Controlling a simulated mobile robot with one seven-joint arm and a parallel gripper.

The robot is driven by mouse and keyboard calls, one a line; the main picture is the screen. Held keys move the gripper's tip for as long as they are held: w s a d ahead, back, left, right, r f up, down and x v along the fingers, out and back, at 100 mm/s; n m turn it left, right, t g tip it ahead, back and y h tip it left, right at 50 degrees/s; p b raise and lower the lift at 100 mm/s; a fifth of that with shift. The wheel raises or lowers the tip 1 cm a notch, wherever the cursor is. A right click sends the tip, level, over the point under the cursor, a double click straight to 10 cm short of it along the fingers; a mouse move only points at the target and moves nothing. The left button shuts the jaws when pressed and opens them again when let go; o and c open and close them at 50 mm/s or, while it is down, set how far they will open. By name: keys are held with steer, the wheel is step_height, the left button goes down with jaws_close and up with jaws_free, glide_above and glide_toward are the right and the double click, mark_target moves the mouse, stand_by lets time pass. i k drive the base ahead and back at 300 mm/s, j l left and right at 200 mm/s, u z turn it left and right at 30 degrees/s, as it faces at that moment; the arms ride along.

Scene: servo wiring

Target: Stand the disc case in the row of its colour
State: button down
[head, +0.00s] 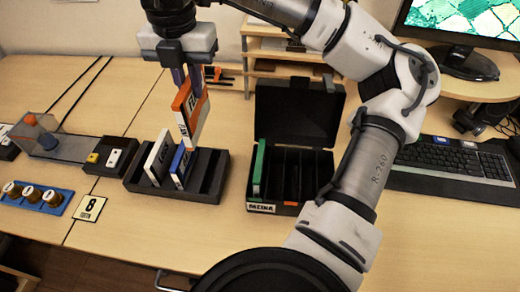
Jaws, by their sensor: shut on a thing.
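My gripper (187,82) is at the upper left, pointing down, shut on an orange disc case (191,112) with a white face and dark lettering. The case hangs upright, slightly tilted, above the black slotted rack (212,174). In the rack, a white case (158,157) and a blue-and-white case (181,165) stand leaning. To the right is an open black box (323,193) with several rows between dividers. A green case (259,168) stands in its leftmost row. A small orange mark (290,204) shows on its front edge, right of a white label (261,208).
The box's raised lid (298,112) stands behind it. A keyboard (450,170) lies at the right and a wooden shelf (262,48) stands behind. My arm arches over the right side.

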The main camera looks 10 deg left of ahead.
mark_target(289, 187)
steer(key=z, duration=0.7)
steer(key=k+j+z, duration=0.1)
steer(key=j+z, duration=0.15)
steer(key=k+j+z, duration=0.1)
steer(key=j+z, duration=0.15)
steer(key=k+j, duration=0.1)
steer(key=j, duration=0.15)
